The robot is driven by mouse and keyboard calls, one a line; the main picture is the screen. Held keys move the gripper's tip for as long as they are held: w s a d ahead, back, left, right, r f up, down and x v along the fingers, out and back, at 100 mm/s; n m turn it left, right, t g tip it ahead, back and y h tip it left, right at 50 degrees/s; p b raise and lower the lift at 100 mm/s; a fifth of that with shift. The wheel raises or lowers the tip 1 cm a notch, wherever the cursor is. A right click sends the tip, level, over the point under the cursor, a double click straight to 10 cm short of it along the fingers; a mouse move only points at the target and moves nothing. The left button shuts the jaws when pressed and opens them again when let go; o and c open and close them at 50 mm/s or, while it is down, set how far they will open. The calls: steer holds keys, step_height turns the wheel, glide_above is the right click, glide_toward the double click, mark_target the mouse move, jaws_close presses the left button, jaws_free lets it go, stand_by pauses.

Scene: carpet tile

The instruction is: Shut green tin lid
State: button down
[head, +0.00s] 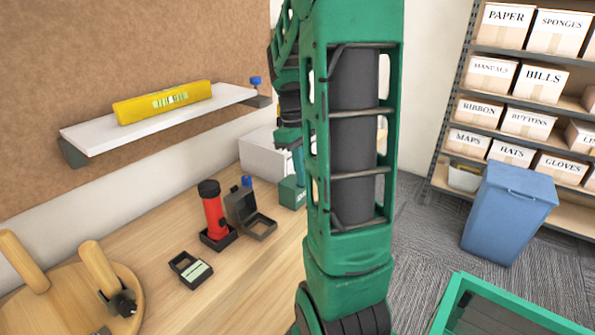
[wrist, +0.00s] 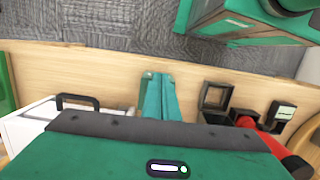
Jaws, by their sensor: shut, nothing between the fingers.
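The green tin (head: 291,193) stands on the wooden table beside my arm, with pale lettering on its front. My arm hides its right part, and I cannot tell how its lid stands. My gripper (head: 298,174) is just above or against the tin; I cannot tell whether they touch. In the wrist view, the teal fingers of my gripper (wrist: 156,77) are together and empty, pointing over the table. My own green casing fills the lower part of that view, and I cannot make out the tin there.
A red torch (head: 213,213) stands in a black holder beside an open dark box (head: 260,226). A small black case (head: 190,268) lies in front. A white box (head: 262,152) stands behind the tin. A shelf (head: 95,139) holds a yellow level (head: 165,101). A wooden stool (head: 62,300) is at left.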

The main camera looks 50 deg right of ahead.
steer(key=shift+s+f, duration=0.35)
steer(key=shift+s, duration=0.1)
steer(key=shift+d+r, duration=0.1)
steer(key=shift+r, duration=0.35)
steer(key=shift+w+r, duration=0.15)
steer(key=shift+r, duration=0.35)
step_height(320, 180, up, 13)
